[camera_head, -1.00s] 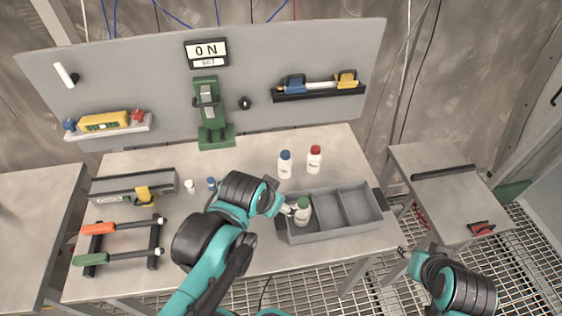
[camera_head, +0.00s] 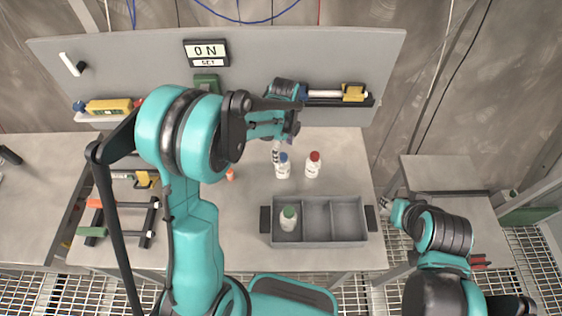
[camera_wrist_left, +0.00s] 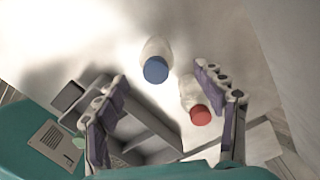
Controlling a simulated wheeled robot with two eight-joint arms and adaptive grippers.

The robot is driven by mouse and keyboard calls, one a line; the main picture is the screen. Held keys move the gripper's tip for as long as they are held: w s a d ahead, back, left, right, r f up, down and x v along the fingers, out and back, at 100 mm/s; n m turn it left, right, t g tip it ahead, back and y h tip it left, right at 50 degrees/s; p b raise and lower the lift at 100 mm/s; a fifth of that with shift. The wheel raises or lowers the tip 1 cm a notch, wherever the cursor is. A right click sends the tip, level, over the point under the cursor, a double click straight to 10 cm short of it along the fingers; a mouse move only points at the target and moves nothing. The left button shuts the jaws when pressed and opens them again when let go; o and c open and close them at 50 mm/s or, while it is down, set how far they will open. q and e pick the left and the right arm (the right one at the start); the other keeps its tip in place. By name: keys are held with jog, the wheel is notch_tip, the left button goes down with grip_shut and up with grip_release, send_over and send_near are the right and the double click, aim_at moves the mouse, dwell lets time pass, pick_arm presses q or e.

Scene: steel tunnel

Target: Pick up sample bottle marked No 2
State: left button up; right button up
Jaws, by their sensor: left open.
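A white sample bottle with a blue cap (camera_head: 283,168) stands upright on the table, with a red-capped bottle (camera_head: 313,165) just right of it. A green-capped bottle (camera_head: 288,219) stands in the left compartment of the grey tray (camera_head: 320,243). The label numbers are too small to read. My left gripper (camera_head: 277,152) is open above and beside the blue-capped bottle. In the left wrist view the blue cap (camera_wrist_left: 155,70) lies between the spread fingers, and the red cap (camera_wrist_left: 200,115) is close to the right finger. My right gripper (camera_head: 388,206) is right of the tray; its jaws are unclear.
The tray's middle and right compartments are empty. A grey back panel (camera_head: 150,62) stands behind the table, with a shelf (camera_head: 325,99) holding tools near my left wrist. A tool rack (camera_head: 150,225) is at the left. A side table (camera_head: 460,200) stands at the right.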

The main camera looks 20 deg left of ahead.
aim_at(283, 163)
pick_arm(q)
jog(key=f, duration=0.2)
jog(key=f+b, duration=0.1)
jog(key=f, duration=0.4)
jog(key=shift+s+f+b, duration=0.1)
jog(key=shift+s+b, duration=0.15)
jog(key=shift+b, duration=0.1)
jog(key=c, duration=1.4)
